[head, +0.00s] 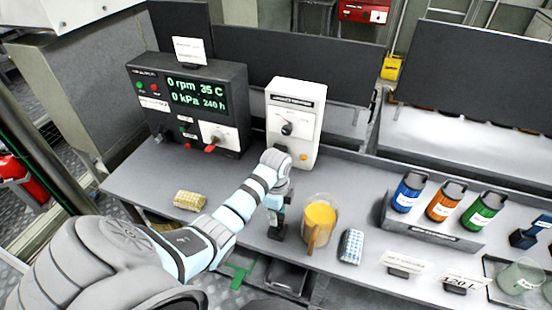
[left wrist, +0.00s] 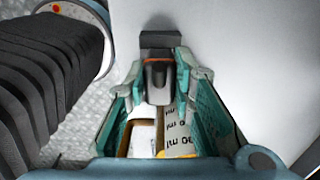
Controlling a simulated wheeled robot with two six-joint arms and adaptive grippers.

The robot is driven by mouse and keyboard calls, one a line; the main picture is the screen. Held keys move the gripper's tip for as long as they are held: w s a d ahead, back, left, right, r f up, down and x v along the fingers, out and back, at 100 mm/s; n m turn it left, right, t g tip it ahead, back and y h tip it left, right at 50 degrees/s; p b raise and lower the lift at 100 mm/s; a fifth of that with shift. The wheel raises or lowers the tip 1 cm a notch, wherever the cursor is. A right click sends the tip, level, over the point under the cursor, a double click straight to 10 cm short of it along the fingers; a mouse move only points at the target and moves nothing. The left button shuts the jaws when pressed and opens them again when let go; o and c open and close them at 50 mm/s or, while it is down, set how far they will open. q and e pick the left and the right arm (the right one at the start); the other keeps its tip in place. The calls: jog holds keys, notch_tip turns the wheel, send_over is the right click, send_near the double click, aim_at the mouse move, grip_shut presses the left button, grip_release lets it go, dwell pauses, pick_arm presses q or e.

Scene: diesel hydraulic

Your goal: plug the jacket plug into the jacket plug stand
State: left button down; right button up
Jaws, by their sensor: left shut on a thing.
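My left gripper (head: 276,207) points down at the bench, just left of the jug. In the left wrist view its teal fingers (left wrist: 160,95) are closed around a dark plug with an orange mark, likely the jacket plug (left wrist: 157,74). A dark grey block (left wrist: 160,40) shows at the plug's far end. In the head view a small dark piece (head: 277,230) shows below the fingers at the bench; I cannot tell whether it is plug or stand, or whether they are joined. My right gripper is not in view.
A jug of orange-yellow liquid (head: 320,218) stands close right of the gripper. A white control box (head: 295,110) and a dark display unit (head: 190,105) stand behind. A yellow patterned pack (head: 189,200), a blue checked pack (head: 350,246) and a bottle rack (head: 430,232) are on the bench.

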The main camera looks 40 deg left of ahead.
pick_arm(q)
jog(key=shift+f+b, duration=0.7)
jog(key=shift+f, duration=0.7)
jog(key=c, duration=1.3)
grip_release()
notch_tip(320, 180, up, 8)
jog(key=shift+f, duration=0.2)
